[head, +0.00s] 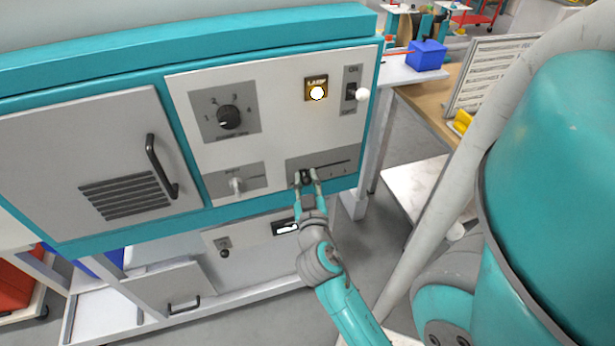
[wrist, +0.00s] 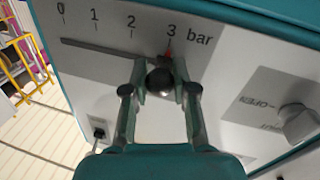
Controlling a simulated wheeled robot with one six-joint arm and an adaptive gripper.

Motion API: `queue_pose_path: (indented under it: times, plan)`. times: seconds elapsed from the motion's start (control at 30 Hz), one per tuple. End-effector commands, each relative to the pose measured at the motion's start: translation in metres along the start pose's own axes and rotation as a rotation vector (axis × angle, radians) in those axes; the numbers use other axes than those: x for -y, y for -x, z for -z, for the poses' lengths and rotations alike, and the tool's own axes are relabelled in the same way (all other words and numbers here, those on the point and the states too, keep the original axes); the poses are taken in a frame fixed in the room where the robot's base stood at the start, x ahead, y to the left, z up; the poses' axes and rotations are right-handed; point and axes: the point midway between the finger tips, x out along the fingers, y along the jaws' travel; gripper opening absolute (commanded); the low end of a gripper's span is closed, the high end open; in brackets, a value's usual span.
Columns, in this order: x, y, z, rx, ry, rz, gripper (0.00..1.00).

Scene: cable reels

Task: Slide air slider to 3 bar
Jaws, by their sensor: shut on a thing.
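The air slider has a dark round knob (wrist: 160,82) and a red pointer (wrist: 168,55). Its grey scale plate (wrist: 105,35) reads 0, 1, 2, 3 bar in the wrist view, and the pointer is at the 3 mark. The slot runs from the knob toward 0. In the head view the slider plate (head: 335,160) is at the lower right of the white panel, with the knob at the slot's left end. My gripper (head: 308,177) is shut on the knob, one finger on each side; in the wrist view the fingers (wrist: 160,75) frame it.
A valve knob (wrist: 298,122) stands beside the slider in the wrist view; it is also left of the slider in the head view (head: 236,185). A rotary dial (head: 229,117), a lit lamp (head: 317,93) and a switch (head: 351,92) are above. A door handle (head: 162,167) protrudes farther left.

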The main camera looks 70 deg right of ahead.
Motion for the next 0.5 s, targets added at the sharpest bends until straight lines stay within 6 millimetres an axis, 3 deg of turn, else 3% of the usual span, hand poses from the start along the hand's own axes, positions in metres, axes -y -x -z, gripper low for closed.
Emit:
queue_pose_path:
  times: [0.23, 0.27, 0.33, 0.5]
  plan:
    - [0.0042, 0.0001, -0.0007, -0.001, -0.003, 0.012, 0.0]
    - [0.0043, 0.0001, -0.0006, -0.002, -0.003, 0.012, 0.34]
    - [0.0042, 0.0001, -0.0005, -0.002, -0.003, 0.012, 0.51]
    - [0.0031, 0.0001, 0.0002, -0.003, -0.002, 0.009, 0.53]
